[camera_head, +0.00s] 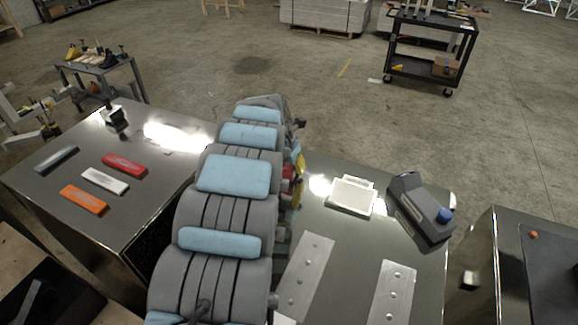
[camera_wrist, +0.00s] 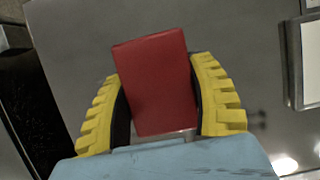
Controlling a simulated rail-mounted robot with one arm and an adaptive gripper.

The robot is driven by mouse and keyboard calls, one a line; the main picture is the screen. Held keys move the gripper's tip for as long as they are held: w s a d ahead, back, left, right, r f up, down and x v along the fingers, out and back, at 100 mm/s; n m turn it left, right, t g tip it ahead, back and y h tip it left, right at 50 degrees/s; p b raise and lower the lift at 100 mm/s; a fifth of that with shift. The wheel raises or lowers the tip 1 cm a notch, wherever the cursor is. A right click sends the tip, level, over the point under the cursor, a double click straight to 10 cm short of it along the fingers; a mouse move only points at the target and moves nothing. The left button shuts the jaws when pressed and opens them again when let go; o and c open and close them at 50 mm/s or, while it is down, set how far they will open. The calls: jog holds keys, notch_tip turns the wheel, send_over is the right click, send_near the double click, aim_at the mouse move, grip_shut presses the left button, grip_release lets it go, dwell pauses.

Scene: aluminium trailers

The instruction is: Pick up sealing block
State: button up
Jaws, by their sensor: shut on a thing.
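A red block (camera_wrist: 155,84) sits between the two yellow ribbed fingers of my gripper (camera_wrist: 158,100) in the wrist view. The gripper is shut on it, with a finger against each side. No label on the block shows which part it is. In the head view my gripper (camera_head: 297,168) is mostly hidden behind my grey and blue arm, over the left edge of the right-hand table. Only a bit of a yellow finger and a bit of the red block (camera_head: 288,172) show there.
The right-hand table (camera_head: 333,233) bears a white plate (camera_head: 351,196), a dark grey device with a blue knob (camera_head: 420,212) and two metal strips with holes. The left table (camera_head: 45,190) bears red, white, orange and grey bars. A black cart (camera_head: 425,70) stands behind.

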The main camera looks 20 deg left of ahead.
aim_at(288, 165)
notch_tip(288, 165, up, 4)
jog(key=shift+a+p, duration=0.15)
jog(key=shift+p, duration=0.9)
jog(key=shift+s+d+r+p, duration=0.3)
jog(key=shift+s+r+p, duration=0.3)
jog(key=shift+s+p, duration=0.3)
jog(key=shift+s+r, duration=0.1)
jog(key=shift+r, duration=0.25)
jog(key=shift+s+d+r+p, duration=0.25)
jog(key=shift+s+r+p, duration=0.15)
jog(key=shift+s, duration=0.1)
jog(key=s+r+b, duration=0.1)
jog(key=s+d+r+b, duration=0.1)
jog(key=b, duration=0.1)
jog(key=s+d+b, duration=0.1)
jog(key=b, duration=0.1)
jog(key=shift+s+r, duration=0.3)
jog(key=shift+r, duration=0.1)
jog(key=shift+s+b, duration=0.15)
jog(key=shift+b, duration=1.1)
